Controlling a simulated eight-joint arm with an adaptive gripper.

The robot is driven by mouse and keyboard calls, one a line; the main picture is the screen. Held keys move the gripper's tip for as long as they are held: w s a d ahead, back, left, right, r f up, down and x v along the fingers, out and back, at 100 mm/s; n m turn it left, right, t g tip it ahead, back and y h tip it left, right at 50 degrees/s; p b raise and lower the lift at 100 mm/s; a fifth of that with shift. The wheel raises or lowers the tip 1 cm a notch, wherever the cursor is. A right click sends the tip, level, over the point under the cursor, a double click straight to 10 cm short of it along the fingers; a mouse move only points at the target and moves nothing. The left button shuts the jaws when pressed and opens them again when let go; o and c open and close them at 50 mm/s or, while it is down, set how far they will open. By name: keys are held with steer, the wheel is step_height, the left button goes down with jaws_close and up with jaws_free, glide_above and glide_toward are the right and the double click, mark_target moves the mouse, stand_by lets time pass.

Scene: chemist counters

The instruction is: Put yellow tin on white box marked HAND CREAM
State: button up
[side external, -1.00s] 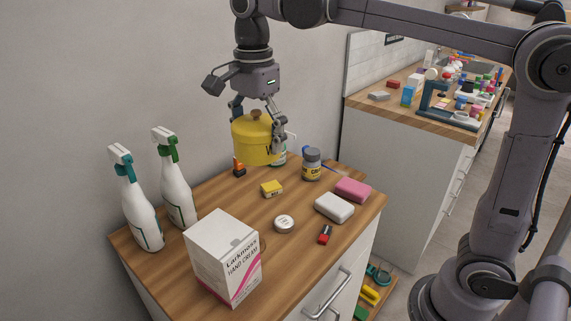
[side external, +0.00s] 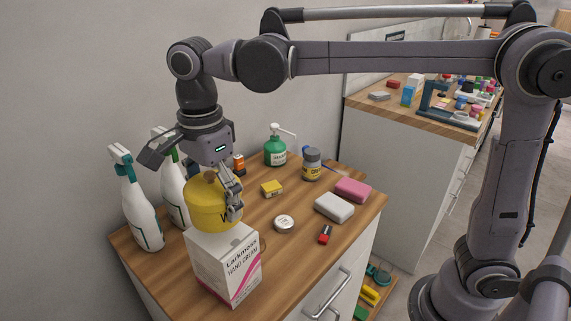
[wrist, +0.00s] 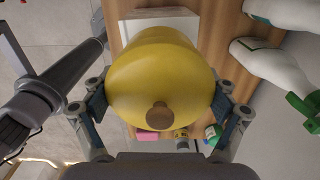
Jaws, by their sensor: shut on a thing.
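The yellow tin (side external: 208,212) is round with a brown knob on its lid. My gripper (side external: 216,197) is shut on its sides. The tin is upright over the white box marked HAND CREAM (side external: 224,268), at the near end of the counter. Its bottom covers part of the box's top. I cannot tell whether it touches the box. In the wrist view the tin (wrist: 160,85) fills the middle between my two fingers, and part of the white box (wrist: 160,17) shows beyond it.
White spray bottles (side external: 141,210) stand left of and behind the box. A small round tin (side external: 284,223), a yellow packet (side external: 271,188), a white bar (side external: 334,207), a pink block (side external: 353,189) and a green pump bottle (side external: 275,150) are to the right.

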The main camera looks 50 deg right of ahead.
steer(key=shift+f, duration=2.05)
steer(key=shift+f, duration=0.1)
steer(key=o, duration=1.1)
